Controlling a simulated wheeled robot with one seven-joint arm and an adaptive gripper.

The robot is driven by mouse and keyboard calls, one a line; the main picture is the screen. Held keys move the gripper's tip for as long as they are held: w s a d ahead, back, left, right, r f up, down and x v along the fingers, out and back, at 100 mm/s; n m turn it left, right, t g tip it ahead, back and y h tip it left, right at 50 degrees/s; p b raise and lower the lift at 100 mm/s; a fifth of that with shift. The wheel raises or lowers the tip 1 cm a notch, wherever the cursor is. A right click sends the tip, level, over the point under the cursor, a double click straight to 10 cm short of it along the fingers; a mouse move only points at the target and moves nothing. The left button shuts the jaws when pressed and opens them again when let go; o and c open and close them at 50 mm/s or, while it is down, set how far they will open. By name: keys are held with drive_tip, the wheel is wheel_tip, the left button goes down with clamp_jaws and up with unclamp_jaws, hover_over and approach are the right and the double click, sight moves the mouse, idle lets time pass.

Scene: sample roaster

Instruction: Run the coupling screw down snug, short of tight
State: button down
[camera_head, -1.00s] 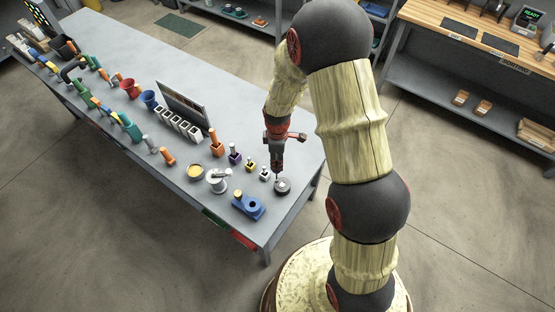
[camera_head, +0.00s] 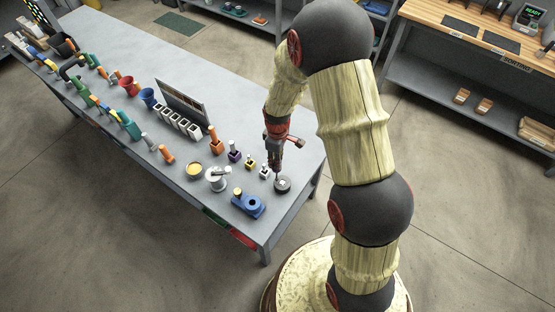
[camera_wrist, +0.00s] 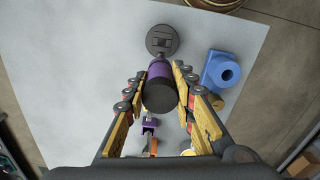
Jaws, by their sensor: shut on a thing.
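My gripper (camera_wrist: 160,74) is shut on a driver-like tool (camera_wrist: 159,88) with a purple band and a dark, round near end. In the wrist view the tool lies between the two fingers and points at a dark round disc (camera_wrist: 162,31) with a slotted centre. In the head view my gripper (camera_head: 274,163) hangs over the table's near right corner, just up and left of the same disc (camera_head: 283,187). The tool's tip and any screw head are hidden or too small, so I cannot tell whether they touch.
A blue fixture with a round hole (camera_head: 250,205) stands close to the disc, at its lower left. The table's right edge is close.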

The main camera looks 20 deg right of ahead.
idle(0.3)
drive_tip(key=m, duration=0.3)
drive_tip(key=shift+m, duration=0.4)
drive_tip(key=m, duration=0.2)
drive_tip(key=shift+a+m, duration=0.1)
drive_tip(key=shift+m, duration=0.8)
drive_tip(key=shift+a+m+b, duration=0.1)
drive_tip(key=shift+m+b, duration=0.3)
drive_tip(key=shift+m, duration=1.4)
